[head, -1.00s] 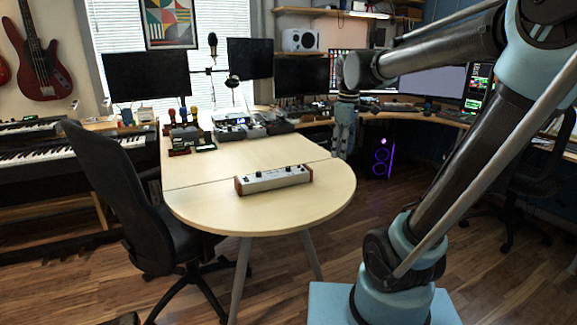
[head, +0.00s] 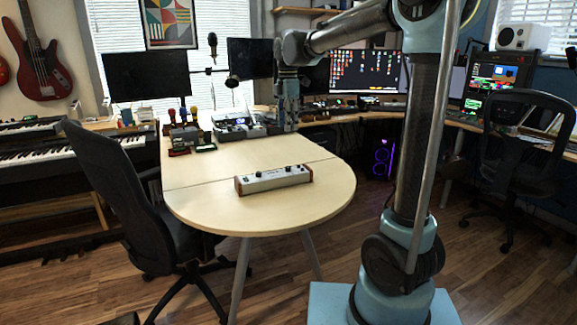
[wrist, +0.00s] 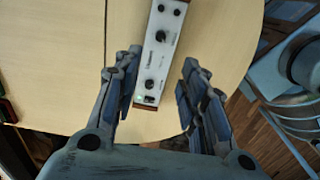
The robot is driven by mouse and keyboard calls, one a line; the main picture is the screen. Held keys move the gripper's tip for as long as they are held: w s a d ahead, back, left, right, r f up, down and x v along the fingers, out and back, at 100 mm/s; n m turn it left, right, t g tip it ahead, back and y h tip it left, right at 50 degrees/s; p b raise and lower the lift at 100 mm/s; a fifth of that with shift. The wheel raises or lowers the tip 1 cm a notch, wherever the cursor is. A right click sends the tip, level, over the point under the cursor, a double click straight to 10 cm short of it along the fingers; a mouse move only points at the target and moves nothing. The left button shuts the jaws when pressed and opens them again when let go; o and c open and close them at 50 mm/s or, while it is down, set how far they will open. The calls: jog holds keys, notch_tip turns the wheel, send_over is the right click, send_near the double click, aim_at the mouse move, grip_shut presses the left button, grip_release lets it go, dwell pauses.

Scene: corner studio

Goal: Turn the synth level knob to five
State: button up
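The synth box (head: 273,180), narrow and pale with wooden ends and black knobs on top, lies on the rounded end of the table. In the wrist view the box (wrist: 165,60) runs lengthwise between my fingers. One black knob (wrist: 161,36) is near its middle and another (wrist: 149,85) nearer my palm, beside a small green light (wrist: 140,98). I cannot read the labels or pointer positions, so I cannot tell which is the level knob. My gripper (head: 289,127) hangs down above the table, beyond the box. Its fingers (wrist: 160,65) are spread apart, with nothing held.
The pale table (head: 225,212) is clear around the box. Mixers and small gear (head: 237,125) stand at its far end. A black office chair (head: 125,200) is against its left side. Another chair (head: 525,140) stands at the right, by the desk with monitors.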

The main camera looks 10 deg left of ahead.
aim_at(288, 167)
notch_tip(288, 167, down, 17)
jog(key=shift+r, duration=0.15)
dwell(0.5)
grip_shut()
